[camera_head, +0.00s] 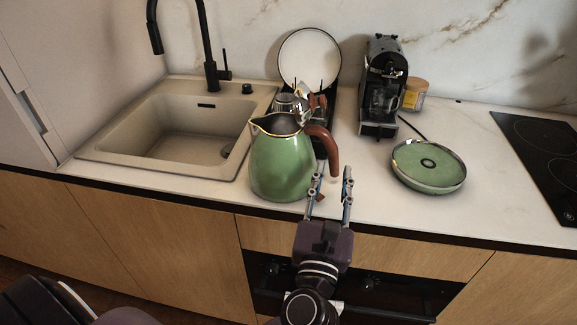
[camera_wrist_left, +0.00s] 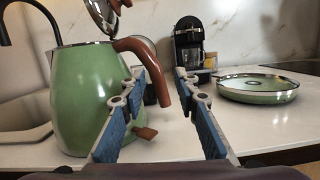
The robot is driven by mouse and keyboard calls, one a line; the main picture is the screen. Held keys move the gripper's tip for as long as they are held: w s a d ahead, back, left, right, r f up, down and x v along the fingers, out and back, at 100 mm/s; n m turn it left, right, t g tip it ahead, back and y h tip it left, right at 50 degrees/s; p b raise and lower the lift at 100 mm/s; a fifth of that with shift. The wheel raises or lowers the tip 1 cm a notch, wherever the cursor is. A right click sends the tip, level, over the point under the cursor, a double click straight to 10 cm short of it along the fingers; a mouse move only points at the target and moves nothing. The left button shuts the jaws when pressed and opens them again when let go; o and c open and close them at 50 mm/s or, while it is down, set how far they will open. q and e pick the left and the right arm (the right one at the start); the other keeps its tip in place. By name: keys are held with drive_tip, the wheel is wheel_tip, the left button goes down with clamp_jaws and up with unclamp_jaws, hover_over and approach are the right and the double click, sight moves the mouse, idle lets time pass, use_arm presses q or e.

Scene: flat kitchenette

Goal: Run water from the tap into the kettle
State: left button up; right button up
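The green kettle (camera_head: 283,165) stands upright on the counter just right of the sink, its spout toward the sink and its lid (camera_head: 301,110) tipped up. Its brown curved handle (camera_head: 322,143) points right; the handle (camera_wrist_left: 152,65) also shows in the left wrist view. My left gripper (camera_head: 331,187) is open and empty, its fingers on either side of the handle's lower end in view; contact cannot be told. The black tap (camera_head: 207,45) rises behind the sink (camera_head: 165,140), its spout over the basin's back left. I see no water flowing. My right gripper is not in view.
A rack with a white plate (camera_head: 309,60) stands behind the kettle. A coffee machine (camera_head: 382,85) and a jar (camera_head: 415,94) are at the back. The counter's front edge is close to my gripper.

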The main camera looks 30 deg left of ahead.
sight(332, 156)
use_arm(q)
drive_tip(key=shift+w+a+f+n+g, duration=0.1)
drive_tip(key=shift+a+f+n+g, duration=0.1)
drive_tip(key=shift+f+n+g, duration=0.15)
drive_tip(key=shift+w+a+r, duration=0.15)
drive_tip(key=shift+w, duration=0.2)
drive_tip(key=p+x, duration=0.2)
drive_tip(key=x, duration=0.4)
drive_tip(key=shift+w+a, duration=0.15)
drive_tip(key=shift+a, duration=0.1)
drive_tip(key=shift+w+a, duration=0.1)
drive_tip(key=shift+w, duration=0.15)
drive_tip(key=shift+c, duration=0.7)
clamp_jaws()
